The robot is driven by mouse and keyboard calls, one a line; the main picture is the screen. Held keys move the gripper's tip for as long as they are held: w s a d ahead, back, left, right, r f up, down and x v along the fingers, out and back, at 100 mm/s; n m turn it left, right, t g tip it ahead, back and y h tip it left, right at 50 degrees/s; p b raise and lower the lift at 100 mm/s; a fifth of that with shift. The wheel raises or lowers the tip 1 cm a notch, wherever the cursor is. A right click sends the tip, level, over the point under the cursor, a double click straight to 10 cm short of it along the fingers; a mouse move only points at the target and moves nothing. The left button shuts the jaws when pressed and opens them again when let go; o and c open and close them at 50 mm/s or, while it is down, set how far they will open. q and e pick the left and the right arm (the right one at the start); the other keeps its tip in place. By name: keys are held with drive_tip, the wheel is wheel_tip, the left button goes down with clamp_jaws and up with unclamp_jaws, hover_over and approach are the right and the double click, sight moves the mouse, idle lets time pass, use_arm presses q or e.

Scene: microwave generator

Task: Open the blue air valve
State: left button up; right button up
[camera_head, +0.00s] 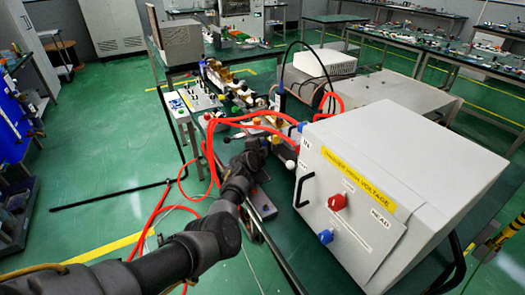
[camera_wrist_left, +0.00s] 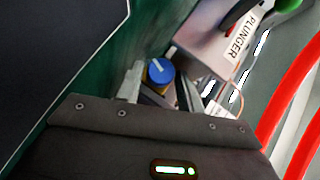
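A round blue knob with a white mark (camera_wrist_left: 160,71) sits on a yellowish base in the left wrist view. My left gripper (camera_wrist_left: 160,88) is open, with one finger on each side of the knob. Whether the fingers touch it is unclear. In the head view my left gripper (camera_head: 268,142) reaches in among red hoses at the left side of the white box. The blue knob between its fingers cannot be made out clearly there. Another blue knob (camera_head: 326,236) is on the front of the white box, below a red knob (camera_head: 338,201). My right gripper is not in view.
The large white box (camera_head: 400,165) with a black handle (camera_head: 302,190) stands right of my left arm. Red hoses (camera_head: 215,150) loop around the gripper. A block labelled PLUNGER (camera_wrist_left: 220,38) is close beside the fingers. Green floor (camera_head: 90,165) is open at left.

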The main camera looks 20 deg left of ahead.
use_arm(q)
drive_tip(key=c, duration=0.7)
drive_tip(key=shift+r+g+p, duration=0.2)
drive_tip(key=shift+g+p, duration=0.1)
drive_tip(key=shift+p, duration=0.15)
drive_tip(key=shift+f+n, duration=0.1)
drive_tip(key=shift+n, duration=0.3)
drive_tip(key=o, duration=0.7)
